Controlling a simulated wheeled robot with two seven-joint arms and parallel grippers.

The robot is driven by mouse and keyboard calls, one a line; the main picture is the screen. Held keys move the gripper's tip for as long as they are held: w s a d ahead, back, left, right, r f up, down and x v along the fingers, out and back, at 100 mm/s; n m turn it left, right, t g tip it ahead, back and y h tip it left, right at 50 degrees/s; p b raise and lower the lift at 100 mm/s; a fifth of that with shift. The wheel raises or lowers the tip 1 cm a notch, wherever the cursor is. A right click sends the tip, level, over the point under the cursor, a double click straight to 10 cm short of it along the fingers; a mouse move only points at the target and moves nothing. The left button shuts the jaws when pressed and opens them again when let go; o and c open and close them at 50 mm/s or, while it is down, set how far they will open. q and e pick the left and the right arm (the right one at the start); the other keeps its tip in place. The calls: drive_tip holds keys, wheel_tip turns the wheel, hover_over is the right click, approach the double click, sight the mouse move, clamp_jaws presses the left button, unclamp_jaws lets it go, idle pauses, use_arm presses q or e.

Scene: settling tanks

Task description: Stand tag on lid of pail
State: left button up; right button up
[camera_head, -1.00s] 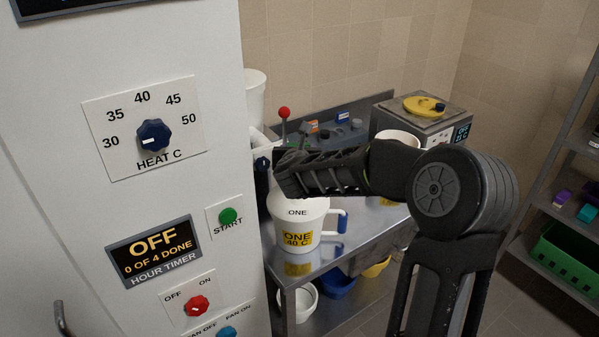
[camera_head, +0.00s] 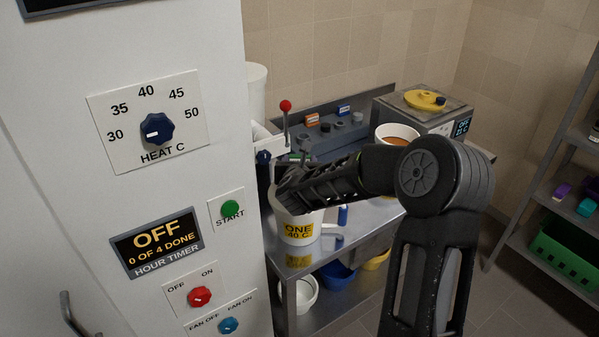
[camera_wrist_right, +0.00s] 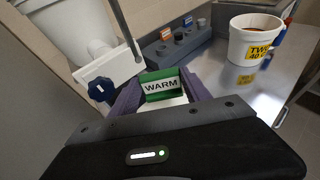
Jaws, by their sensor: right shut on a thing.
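My right gripper (camera_head: 284,182) is over the top of the white pail (camera_head: 298,231) labelled ONE, 40 C, hiding most of its lid. In the right wrist view, the gripper (camera_wrist_right: 163,100) is shut on a green tag (camera_wrist_right: 161,84) reading WARM, held upright between the fingers. A white surface shows just below the tag. I cannot tell whether the tag touches the lid. My left gripper is not in view.
A second pail (camera_head: 393,131) with brownish contents stands behind my arm. A grey rack (camera_head: 335,140) with small tags is at the bench's back. A red-knobbed lever (camera_head: 286,106) rises beside the pail. A white control cabinet (camera_head: 70,170) fills the left.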

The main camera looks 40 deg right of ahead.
wheel_tip(320, 180, down, 4)
drive_tip(key=shift+r+p, duration=0.25)
drive_tip(key=shift+p, duration=0.15)
drive_tip(key=shift+f, duration=0.2)
drive_tip(key=shift+r, duration=0.1)
drive_tip(key=shift+f+b, duration=0.2)
drive_tip(key=shift+b, duration=0.15)
drive_tip(key=o, duration=1.3)
drive_tip(key=shift+r, duration=0.1)
drive_tip(key=shift+o, duration=0.2)
